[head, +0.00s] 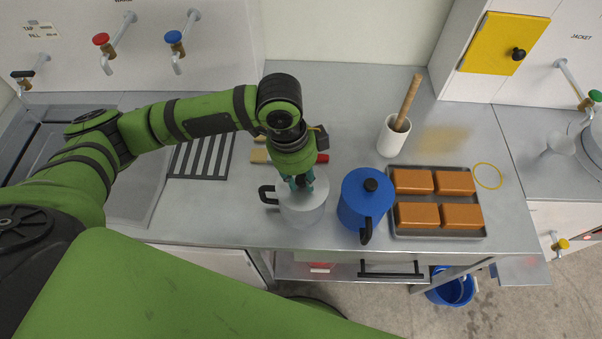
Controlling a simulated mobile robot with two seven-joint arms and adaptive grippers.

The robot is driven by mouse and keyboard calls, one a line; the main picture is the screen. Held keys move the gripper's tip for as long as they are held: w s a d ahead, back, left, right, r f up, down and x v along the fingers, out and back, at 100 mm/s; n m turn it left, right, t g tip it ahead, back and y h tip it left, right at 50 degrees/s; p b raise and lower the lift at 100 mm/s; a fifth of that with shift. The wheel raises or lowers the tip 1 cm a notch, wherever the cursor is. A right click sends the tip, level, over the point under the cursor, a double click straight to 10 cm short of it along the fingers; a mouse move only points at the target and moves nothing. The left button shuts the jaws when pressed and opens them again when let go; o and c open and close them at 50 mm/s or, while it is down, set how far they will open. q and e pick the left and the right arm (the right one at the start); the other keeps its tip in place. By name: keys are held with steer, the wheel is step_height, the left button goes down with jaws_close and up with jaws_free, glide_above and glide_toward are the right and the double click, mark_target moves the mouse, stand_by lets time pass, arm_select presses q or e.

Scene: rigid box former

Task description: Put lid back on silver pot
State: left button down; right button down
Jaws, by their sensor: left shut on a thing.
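The silver pot (306,211) stands near the front edge of the steel counter, with its black handle (267,194) pointing left. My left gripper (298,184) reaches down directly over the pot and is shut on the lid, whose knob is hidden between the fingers. The pale grey of lid and pot blend together, so I cannot tell whether the lid rests on the rim or is held just above it. My right gripper is out of view.
A blue lidded pot (362,201) stands close on the right, its handle toward the front. Beyond it is a tray (443,232) of orange-brown blocks. A white mortar with a wooden pestle (393,135) stands behind. A slatted rack (201,157) lies left. Brushes lie behind the silver pot.

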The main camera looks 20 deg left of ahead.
arm_select(q)
steer(key=shift+c, duration=2.1)
jaws_free()
step_height(320, 180, up, 5)
steer(key=p, duration=0.6)
steer(key=shift+r, duration=1)
steer(key=shift+c, duration=0.5)
